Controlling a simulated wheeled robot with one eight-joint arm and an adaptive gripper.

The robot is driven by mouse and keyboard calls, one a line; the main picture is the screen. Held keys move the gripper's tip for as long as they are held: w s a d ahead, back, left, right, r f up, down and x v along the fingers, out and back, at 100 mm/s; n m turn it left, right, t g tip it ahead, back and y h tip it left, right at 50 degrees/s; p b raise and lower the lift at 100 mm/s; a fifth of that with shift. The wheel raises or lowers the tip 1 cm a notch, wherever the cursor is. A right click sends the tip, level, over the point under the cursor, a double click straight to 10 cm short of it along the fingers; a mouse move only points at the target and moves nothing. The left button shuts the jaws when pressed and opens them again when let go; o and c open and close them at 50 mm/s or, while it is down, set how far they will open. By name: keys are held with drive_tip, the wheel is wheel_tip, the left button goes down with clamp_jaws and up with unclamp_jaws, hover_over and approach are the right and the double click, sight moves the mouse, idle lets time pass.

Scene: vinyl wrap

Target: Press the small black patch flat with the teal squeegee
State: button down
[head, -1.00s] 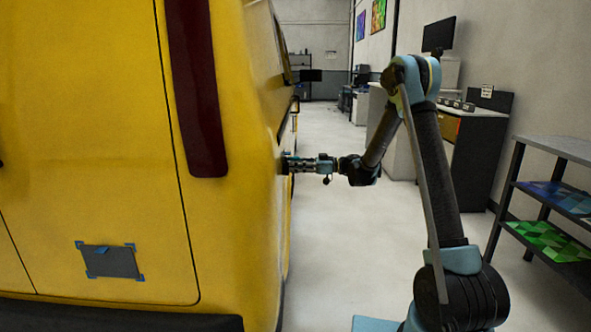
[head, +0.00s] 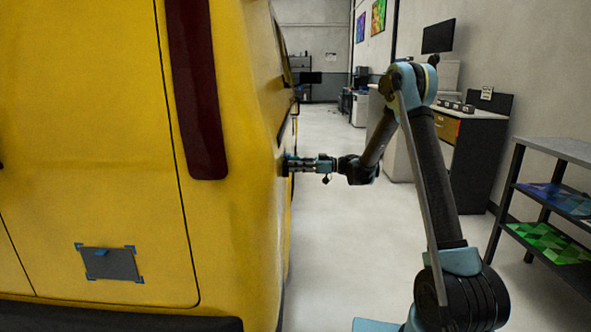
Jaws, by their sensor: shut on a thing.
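My gripper (head: 298,165) is at the right side of the yellow van (head: 90,130), its fingers pointing left at the bodywork. It is shut on a small teal piece (head: 288,159), apparently the squeegee, mostly hidden by the fingers and the van's edge. I cannot tell whether it touches the panel. A dark grey-black rectangular patch (head: 115,266) with blue corner marks is low on the van's rear door, well left of my gripper. A small blue tab lies at its upper edge. Whether another patch is on the van's side is hidden from this view.
A shelf rack (head: 560,148) with blue and green patterned sheets stands at the right. A dark cabinet (head: 478,160) with a counter stands behind it.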

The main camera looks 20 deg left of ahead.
idle(0.3)
drive_tip(key=v, duration=0.7)
idle(0.4)
drive_tip(key=w+d+f+m+t+h, duration=0.35)
drive_tip(key=w+d+m+t, duration=0.75)
drive_tip(key=w+d+t, duration=0.5)
drive_tip(key=w+d+m+t+h, duration=0.2)
drive_tip(key=d+m+h, duration=0.3)
drive_tip(key=d, duration=0.8)
drive_tip(key=w+d+m+t+h, duration=0.2)
drive_tip(key=d+m+t+h, duration=0.2)
drive_tip(key=d+h, duration=0.5)
drive_tip(key=shift+d+f+m, duration=0.3)
drive_tip(key=shift+d+m, duration=0.1)
drive_tip(key=shift+d, duration=1.45)
drive_tip(key=shift+w+d, duration=0.1)
drive_tip(key=shift+d, duration=0.05)
